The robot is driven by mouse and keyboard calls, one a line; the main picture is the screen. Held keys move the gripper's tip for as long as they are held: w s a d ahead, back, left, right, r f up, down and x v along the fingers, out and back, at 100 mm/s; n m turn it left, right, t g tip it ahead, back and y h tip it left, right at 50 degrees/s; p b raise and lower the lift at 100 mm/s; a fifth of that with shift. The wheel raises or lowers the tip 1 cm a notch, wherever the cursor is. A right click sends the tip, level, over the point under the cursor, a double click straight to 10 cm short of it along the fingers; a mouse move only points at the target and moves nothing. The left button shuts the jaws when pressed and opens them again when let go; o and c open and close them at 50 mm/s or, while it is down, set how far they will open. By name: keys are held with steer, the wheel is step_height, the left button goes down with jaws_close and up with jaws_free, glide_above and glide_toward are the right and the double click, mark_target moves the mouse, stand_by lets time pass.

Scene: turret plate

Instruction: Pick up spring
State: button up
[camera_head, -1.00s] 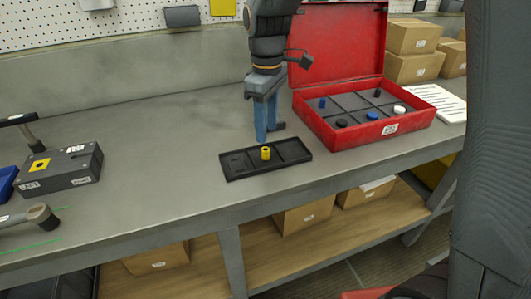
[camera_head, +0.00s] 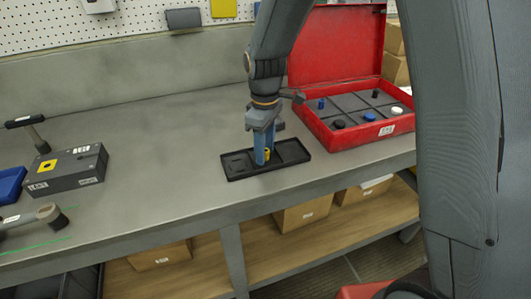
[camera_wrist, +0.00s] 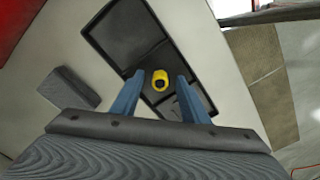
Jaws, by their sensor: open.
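A small yellow cylinder (camera_head: 267,154), which appears to be the spring, stands in the middle part of a black tray (camera_head: 238,174) on the grey bench. In the wrist view the yellow cylinder (camera_wrist: 160,80) shows a dark hole in its end. It lies between my two blue fingers, slightly beyond their tips. My gripper (camera_head: 264,160) is open, pointing down at the tray, with one finger partly covering the cylinder in the head view. In the wrist view my gripper (camera_wrist: 158,78) has clear gaps on both sides of the cylinder. The black tray (camera_wrist: 110,35) runs diagonally there.
An open red case (camera_head: 350,142) with several small parts in its compartments stands right of the tray. A grey box (camera_head: 72,168) with a yellow mark sits at the left. The bench (camera_head: 150,130) between them is clear.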

jaws_close()
